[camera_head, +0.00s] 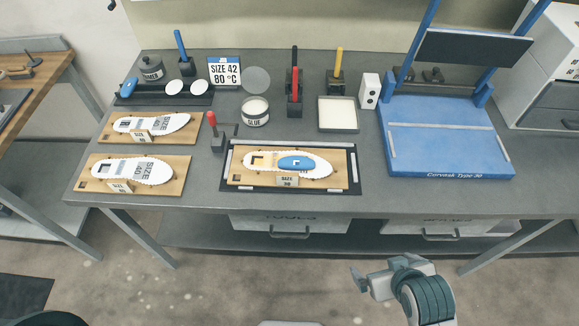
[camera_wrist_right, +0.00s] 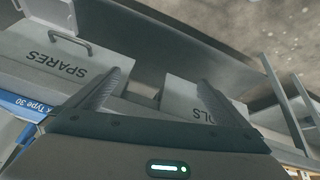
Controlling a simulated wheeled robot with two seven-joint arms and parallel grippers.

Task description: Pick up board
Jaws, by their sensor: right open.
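Three wooden boards carry white insoles on the grey workbench. One board (camera_head: 178,137) lies at the upper left and another (camera_head: 174,188) at the lower left, each with a small size label. The third board (camera_head: 318,184) lies on a black mat (camera_head: 356,186) near the bench's front middle; its insole has a blue piece on it. My right gripper (camera_head: 360,281) is open and empty, in front of the bench and below its front edge, apart from all boards. The right wrist view shows its two spread fingers (camera_wrist_right: 165,76) facing the drawers. My left gripper is not in view.
A blue press (camera_head: 455,166) stands at the right of the bench (camera_head: 345,205). A red-handled clamp (camera_head: 217,140) stands just left of the black mat. A glue pot (camera_head: 255,118) and a white tray (camera_head: 338,127) are behind it. Drawers hang below the bench.

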